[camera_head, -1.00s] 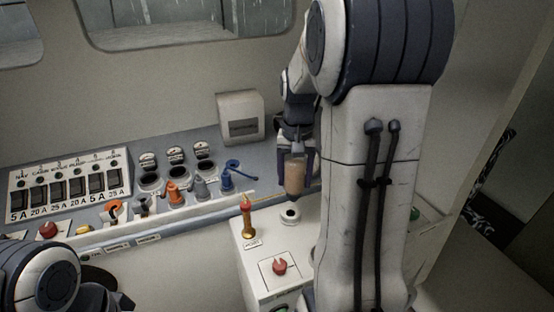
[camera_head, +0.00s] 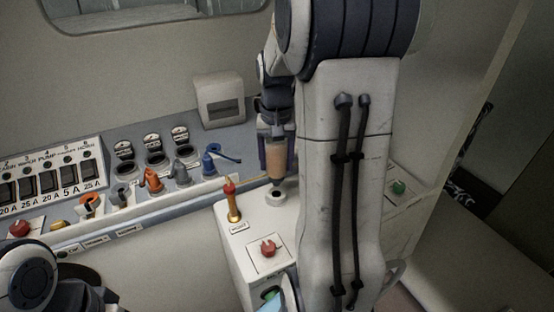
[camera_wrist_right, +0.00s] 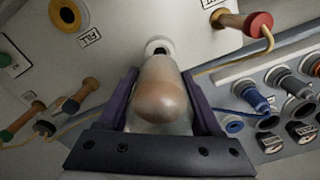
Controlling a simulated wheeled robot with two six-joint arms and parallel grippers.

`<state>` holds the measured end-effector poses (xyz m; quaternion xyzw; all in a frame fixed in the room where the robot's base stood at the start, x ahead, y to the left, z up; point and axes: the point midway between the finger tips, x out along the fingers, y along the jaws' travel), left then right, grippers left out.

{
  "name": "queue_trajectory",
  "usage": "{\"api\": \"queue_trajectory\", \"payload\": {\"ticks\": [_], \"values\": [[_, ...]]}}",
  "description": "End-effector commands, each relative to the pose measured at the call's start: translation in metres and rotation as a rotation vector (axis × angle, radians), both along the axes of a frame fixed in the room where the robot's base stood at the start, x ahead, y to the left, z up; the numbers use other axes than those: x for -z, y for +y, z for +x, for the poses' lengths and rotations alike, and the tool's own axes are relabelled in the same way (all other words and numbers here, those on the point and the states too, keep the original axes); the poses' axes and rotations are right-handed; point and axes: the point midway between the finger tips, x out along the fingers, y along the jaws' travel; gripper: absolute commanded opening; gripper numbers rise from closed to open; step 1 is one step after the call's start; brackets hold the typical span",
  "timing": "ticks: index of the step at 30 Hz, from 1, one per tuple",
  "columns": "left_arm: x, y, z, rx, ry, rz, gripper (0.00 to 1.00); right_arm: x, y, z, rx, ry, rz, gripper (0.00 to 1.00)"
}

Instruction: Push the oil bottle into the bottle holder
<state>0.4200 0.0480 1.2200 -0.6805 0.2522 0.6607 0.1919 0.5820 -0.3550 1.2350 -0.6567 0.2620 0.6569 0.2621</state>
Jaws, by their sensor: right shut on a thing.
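The oil bottle (camera_head: 276,156) is a translucent tan bottle, held nose-down in my right gripper (camera_head: 275,152). In the right wrist view the bottle (camera_wrist_right: 160,92) lies between the two dark fingers of the gripper (camera_wrist_right: 160,100), which are shut on it. The bottle holder appears to be the white ring (camera_head: 276,198) on top of the white box, right below the bottle's tip. In the wrist view the ring (camera_wrist_right: 158,46) shows just beyond the bottle's end. I cannot tell whether the tip touches it. My left gripper is out of view; only part of that arm shows at lower left.
A red-capped brass plunger (camera_head: 231,201) stands just left of the ring, and a red knob (camera_head: 268,248) sits in front. A panel of switches (camera_head: 52,180) and several coloured plugs lies to the left. A grey-white wall box (camera_head: 219,100) is behind.

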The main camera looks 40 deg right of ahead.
Motion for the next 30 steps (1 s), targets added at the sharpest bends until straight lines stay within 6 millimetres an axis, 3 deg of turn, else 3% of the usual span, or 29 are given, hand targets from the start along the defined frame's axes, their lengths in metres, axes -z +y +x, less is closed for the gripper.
{"api": "queue_trajectory", "payload": {"ticks": [30], "values": [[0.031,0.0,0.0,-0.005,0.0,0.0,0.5,0.042,0.0,0.0,0.0,-0.001,-0.001,0.0]]}}
